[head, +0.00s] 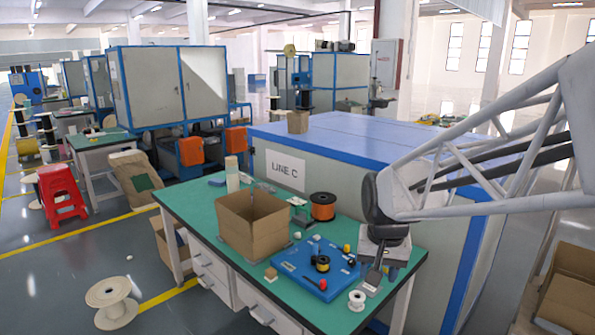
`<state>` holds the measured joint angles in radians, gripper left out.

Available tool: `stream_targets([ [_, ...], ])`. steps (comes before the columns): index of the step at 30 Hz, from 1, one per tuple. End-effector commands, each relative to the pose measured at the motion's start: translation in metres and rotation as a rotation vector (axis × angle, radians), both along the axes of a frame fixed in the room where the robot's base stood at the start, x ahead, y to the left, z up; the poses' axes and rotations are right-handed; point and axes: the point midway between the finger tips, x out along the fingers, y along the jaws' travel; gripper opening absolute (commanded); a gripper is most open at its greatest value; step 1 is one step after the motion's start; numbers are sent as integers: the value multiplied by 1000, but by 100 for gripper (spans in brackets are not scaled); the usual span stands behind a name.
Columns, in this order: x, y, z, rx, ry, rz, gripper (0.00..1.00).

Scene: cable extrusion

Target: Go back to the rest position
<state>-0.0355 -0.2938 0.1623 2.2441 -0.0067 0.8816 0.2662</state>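My arm reaches in from the right in the head view, over the right end of the green-topped workbench (192,212). My gripper (372,284) points down from the dark wrist, low near the bench's front right corner. Its fingers are too small to tell open from shut, and I cannot tell whether it touches anything. Just left of it lies a blue board (298,272) carrying a dark spool with a yellow part (322,264) and a small red piece (323,284). A small white spool (356,300) stands just below and left of the gripper.
An open cardboard box (262,236) stands mid-bench, with an orange spool (323,207) to its right. A large cabinet marked LINE C (330,178) rises directly behind the bench. A large empty spool (112,303) and a red stool (62,192) stand on the floor at left.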

Motion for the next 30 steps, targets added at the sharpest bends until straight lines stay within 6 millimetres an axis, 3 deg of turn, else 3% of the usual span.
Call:
stream_targets([
  [8,-67,-9,13,-14,-31,64,50],
  [18,-144,-17,14,-33,-62,144,50],
  [24,-179,-19,9,-44,-77,181,50],
  [30,-195,-20,6,-49,-83,200,50],
])
